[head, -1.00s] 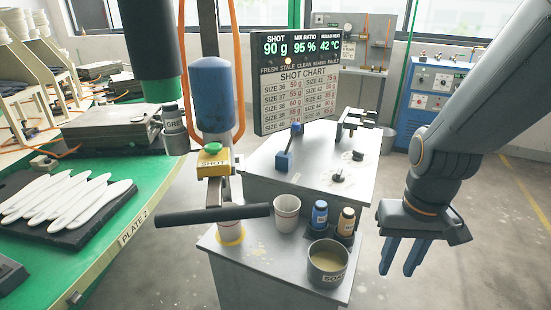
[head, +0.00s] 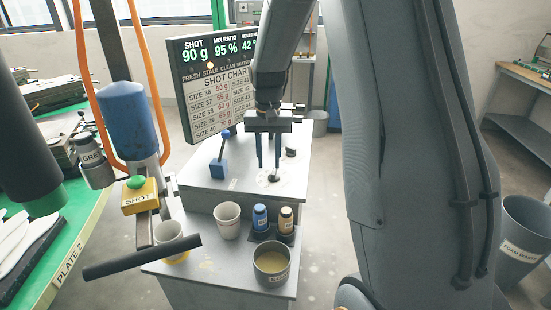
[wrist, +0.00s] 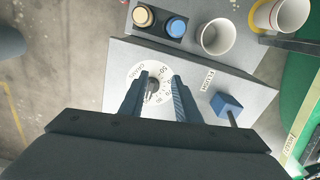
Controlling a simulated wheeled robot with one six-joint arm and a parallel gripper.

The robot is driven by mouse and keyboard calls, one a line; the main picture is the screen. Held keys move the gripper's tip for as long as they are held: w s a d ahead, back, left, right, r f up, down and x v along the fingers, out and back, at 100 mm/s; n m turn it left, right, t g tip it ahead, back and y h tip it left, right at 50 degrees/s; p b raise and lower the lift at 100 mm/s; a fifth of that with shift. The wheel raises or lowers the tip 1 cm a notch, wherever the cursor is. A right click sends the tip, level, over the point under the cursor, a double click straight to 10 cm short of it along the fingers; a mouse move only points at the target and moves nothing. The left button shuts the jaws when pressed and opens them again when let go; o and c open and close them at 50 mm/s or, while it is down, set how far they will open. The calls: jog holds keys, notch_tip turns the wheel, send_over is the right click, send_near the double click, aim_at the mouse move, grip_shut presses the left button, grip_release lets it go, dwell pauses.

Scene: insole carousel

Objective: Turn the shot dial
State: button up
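The shot dial (head: 272,178) is a small dark knob on a white scale on top of the grey cabinet. In the wrist view the dial (wrist: 152,86) has a round face marked GRAMS. My gripper (head: 268,166) is open and points down over it. In the wrist view the two blue fingers of my gripper (wrist: 159,80) lie on either side of the knob; I cannot tell whether they touch it or how high they are. The display (head: 212,62) reads SHOT 90 g and MIX RATIO 95 %; its right side is hidden by my arm.
A second dark knob (head: 291,152) sits behind the dial. A white cup (head: 227,221), blue bottle (head: 260,218), brown-orange bottle (head: 285,220) and grey pot (head: 273,270) stand on the lower front shelf. The yellow SHOT button box (head: 139,197) is at left.

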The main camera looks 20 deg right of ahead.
jog(key=m+p, duration=0.1)
send_near(275, 170)
jog(key=shift+a+f, duration=0.15)
jog(key=shift+a, duration=0.05)
jog(key=shift+w+d+f+m, duration=0.1)
jog(key=shift+d+m, duration=0.05)
jog(key=shift+m, duration=0.15)
jog(key=shift+f+p, duration=1.25)
jog(key=shift+f, duration=2.6)
grip_shut()
